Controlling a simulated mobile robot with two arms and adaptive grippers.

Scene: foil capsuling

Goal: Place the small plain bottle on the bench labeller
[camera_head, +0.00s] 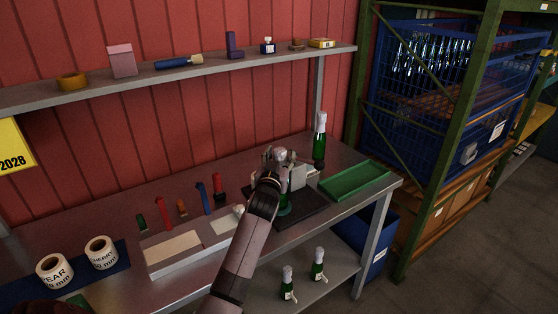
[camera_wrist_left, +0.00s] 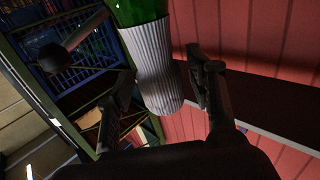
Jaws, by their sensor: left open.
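A small green bottle (camera_head: 284,189) with a pale foil neck stands upright at the bench labeller, partly hidden by my left arm. The labeller has a black base (camera_head: 311,207) and a grey body (camera_head: 298,177). My left gripper (camera_head: 279,156) is around the top of the bottle. In the left wrist view its open fingers (camera_wrist_left: 160,88) are on either side of the ribbed pale foil neck (camera_wrist_left: 155,65), with gaps visible. The contact under the bottle is hard to make out. My right gripper is not in view.
Another foil-necked bottle (camera_head: 319,139) stands behind the labeller. A green tray (camera_head: 354,181) is to its right. A shelf (camera_head: 215,68) runs above the bench.

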